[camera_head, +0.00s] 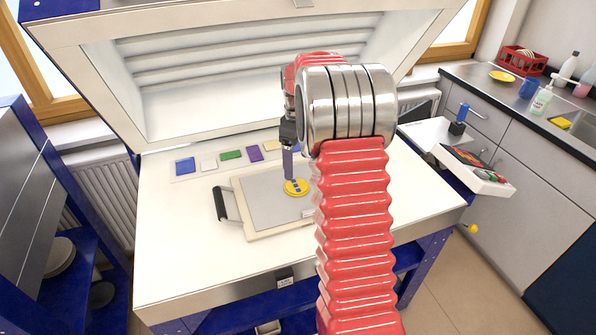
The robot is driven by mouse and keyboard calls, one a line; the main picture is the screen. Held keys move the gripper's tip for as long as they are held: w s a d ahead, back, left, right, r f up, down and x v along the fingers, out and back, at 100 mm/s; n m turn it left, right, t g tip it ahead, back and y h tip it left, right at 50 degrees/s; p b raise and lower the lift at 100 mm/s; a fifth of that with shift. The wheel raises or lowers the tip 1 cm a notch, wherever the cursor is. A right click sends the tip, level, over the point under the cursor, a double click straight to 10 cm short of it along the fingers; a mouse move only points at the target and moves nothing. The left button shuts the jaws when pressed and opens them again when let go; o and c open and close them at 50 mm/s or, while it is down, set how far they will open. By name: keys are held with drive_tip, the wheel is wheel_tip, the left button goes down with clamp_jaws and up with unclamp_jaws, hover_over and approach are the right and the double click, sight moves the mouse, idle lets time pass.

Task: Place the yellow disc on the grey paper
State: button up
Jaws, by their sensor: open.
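The yellow disc (291,187), with small blue marks on it, lies on the right part of the grey paper (256,204). The paper lies on a cream board with a black handle at its left. My gripper (289,178) is just above the disc, its tip overlapping the disc's upper edge in the picture. I cannot tell whether it touches the disc. The jaws are open. My red arm hides the right end of the paper and board.
The board (250,235) sits on the white kiln bed (170,260) under the raised lid (240,60). Behind it is a row of coloured tiles, including a blue one (185,166) and a green one (231,155). A side shelf (440,140) with tools stands right. The front left bed is clear.

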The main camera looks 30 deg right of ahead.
wheel_tip(320, 180, up, 4)
drive_tip(key=shift+f, duration=0.2)
idle(0.5)
drive_tip(key=s+a+r+m+t, duration=0.1)
drive_tip(key=s+a+r, duration=0.45)
drive_tip(key=a, duration=0.25)
drive_tip(key=s+a+r+m+t, duration=0.2)
drive_tip(key=s+a+r, duration=0.35)
drive_tip(key=a, duration=0.35)
drive_tip(key=s+a+f+m+t, duration=0.1)
drive_tip(key=s+a, duration=0.4)
drive_tip(key=s, duration=0.3)
drive_tip(key=s+a+f+m+t, duration=0.1)
drive_tip(key=s+a+m, duration=0.1)
drive_tip(key=s+a, duration=0.3)
drive_tip(key=s, duration=0.4)
drive_tip(key=shift+a+t, duration=0.3)
drive_tip(key=shift+a, duration=0.05)
